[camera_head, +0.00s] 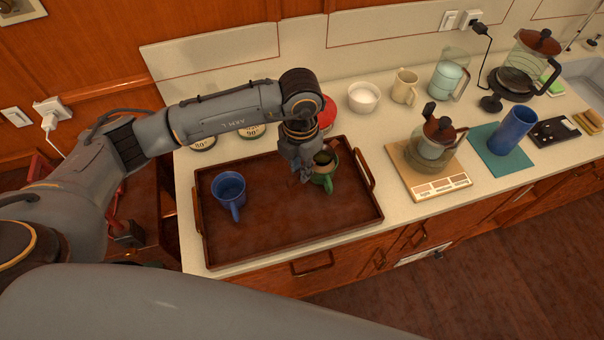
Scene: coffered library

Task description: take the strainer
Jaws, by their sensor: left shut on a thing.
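The strainer (324,158) shows as a small dark round shape at the mouth of a green mug (326,182) on the brown tray (285,222). My left gripper (307,174) reaches down at the left side of this mug. It is shut on the strainer, but its fingers hide most of the grip. I cannot tell whether the strainer rests in the mug or is lifted clear of it. My right gripper is not in view.
A glass pot (434,141) on a wooden scale (431,184) and a blue cylinder (513,129) stand right of the tray. A white bowl (363,99) is behind. The tray's front is clear.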

